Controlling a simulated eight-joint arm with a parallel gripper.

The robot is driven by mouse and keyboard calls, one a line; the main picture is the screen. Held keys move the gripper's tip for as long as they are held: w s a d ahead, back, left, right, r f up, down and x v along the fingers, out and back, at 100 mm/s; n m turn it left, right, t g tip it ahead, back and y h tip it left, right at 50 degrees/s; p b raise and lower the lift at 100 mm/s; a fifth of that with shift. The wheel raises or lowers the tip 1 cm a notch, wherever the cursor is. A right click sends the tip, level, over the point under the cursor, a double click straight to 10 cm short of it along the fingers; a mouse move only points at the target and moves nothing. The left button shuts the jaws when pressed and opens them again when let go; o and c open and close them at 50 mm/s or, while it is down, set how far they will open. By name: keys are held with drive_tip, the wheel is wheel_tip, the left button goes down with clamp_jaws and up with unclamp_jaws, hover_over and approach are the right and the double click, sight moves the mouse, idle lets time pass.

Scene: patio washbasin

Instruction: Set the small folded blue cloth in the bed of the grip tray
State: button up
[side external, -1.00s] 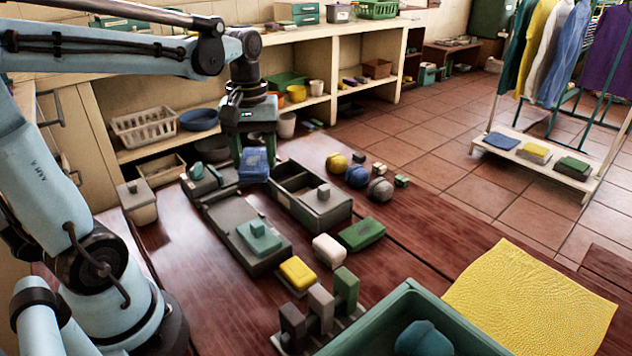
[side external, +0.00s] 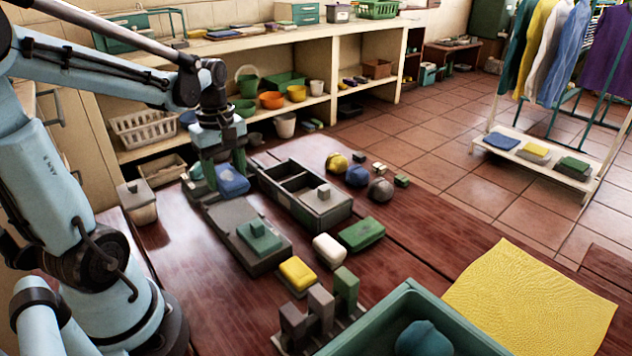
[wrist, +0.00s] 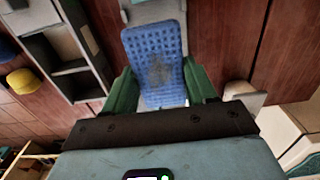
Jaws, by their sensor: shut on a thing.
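The small folded blue cloth (side external: 232,181) is between the green fingers of my gripper (side external: 222,168). In the wrist view the cloth (wrist: 154,62) shows a waffle weave and a greyish star-shaped patch, with a finger on each side of my gripper (wrist: 163,88). It is low over a dark grey tray (side external: 194,191) at the back left, mostly hidden behind the gripper and cloth. I cannot tell whether the cloth touches it. A grey tray with a teal block (side external: 247,240) lies in front. Which of these is the grip tray is not clear.
A divided box with a grey knob (side external: 322,208) stands right of the cloth. A lidded bin (side external: 139,204) stands to the left. A yellow block (side external: 297,272), white block (side external: 328,250) and green block (side external: 361,234) lie nearer. Balls (side external: 357,176) lie further right.

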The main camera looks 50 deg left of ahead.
sight(233, 212)
drive_tip(key=shift+f, duration=3.45)
drive_tip(key=o, duration=1.1)
wheel_tip(233, 212, up, 12)
drive_tip(key=shift+d+f, duration=0.1)
drive_tip(key=w+d+m+t, duration=0.1)
drive_tip(key=d+m+t, duration=0.1)
drive_tip(key=d+m, duration=0.3)
drive_tip(key=w+d+f+m+t, duration=0.1)
drive_tip(key=d+m+t, duration=0.1)
drive_tip(key=d+m, duration=0.3)
drive_tip(key=w+d+f+m+t, duration=0.1)
drive_tip(key=d+m+t, duration=0.2)
drive_tip(key=d+m, duration=0.3)
drive_tip(key=shift+m, duration=1)
